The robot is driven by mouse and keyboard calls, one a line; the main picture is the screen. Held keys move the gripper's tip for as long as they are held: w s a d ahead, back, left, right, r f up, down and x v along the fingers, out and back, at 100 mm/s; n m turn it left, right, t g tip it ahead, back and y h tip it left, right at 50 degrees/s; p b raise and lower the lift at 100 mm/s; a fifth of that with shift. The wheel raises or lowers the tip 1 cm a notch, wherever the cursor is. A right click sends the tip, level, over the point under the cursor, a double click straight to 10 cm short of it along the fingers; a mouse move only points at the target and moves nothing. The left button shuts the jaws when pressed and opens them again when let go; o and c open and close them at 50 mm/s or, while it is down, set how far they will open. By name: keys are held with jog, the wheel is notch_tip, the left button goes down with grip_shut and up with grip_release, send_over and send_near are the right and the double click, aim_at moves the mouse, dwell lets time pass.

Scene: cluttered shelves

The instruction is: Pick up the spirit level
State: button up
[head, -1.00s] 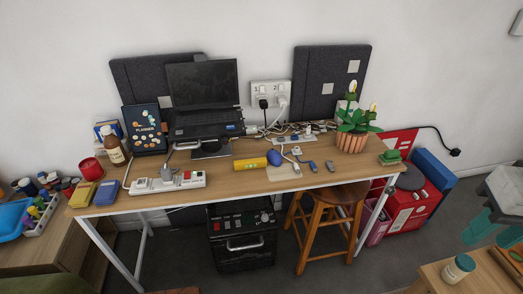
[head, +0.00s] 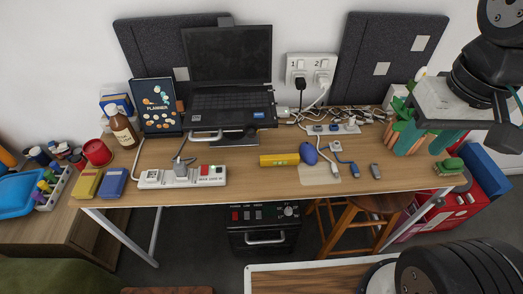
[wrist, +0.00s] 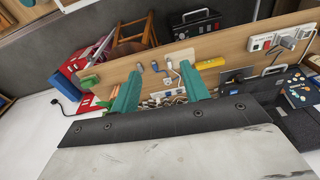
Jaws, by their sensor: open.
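The spirit level is a small yellow bar (head: 279,160) lying on the wooden desk near its front edge, left of a blue rounded object. It also shows in the wrist view (wrist: 211,63), right of the fingers. My gripper (wrist: 159,70) is open and empty, its two teal fingers spread. In the head view it hangs at the right, over the plant end of the desk, well right of the level and apart from it.
A blue mouse-like object (head: 308,153) lies beside the level's right end. A white power strip (head: 183,176), a laptop (head: 230,100) and cables surround it. A potted plant (head: 402,108) stands at the desk's right. A stool (head: 352,228) is below.

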jog(key=w+a+f+m+y, duration=0.1)
jog(key=w+a+f+m, duration=0.15)
jog(key=w, duration=0.25)
jog(key=w+a+f+m+y, duration=0.2)
jog(key=w+a, duration=0.2)
jog(key=w, duration=0.2)
jog(key=m+g+y, duration=0.1)
jog(key=m, duration=1.2)
send_over(280, 157)
jog(key=d, duration=0.3)
jog(key=f, duration=2.1)
jog(key=shift+d+f, duration=0.1)
jog(key=shift+d, duration=0.1)
jog(key=x, duration=0.8)
jog(key=shift+w+a, duration=0.1)
jog(key=shift+a, duration=0.15)
jog(key=shift+c, duration=0.3)
grip_shut()
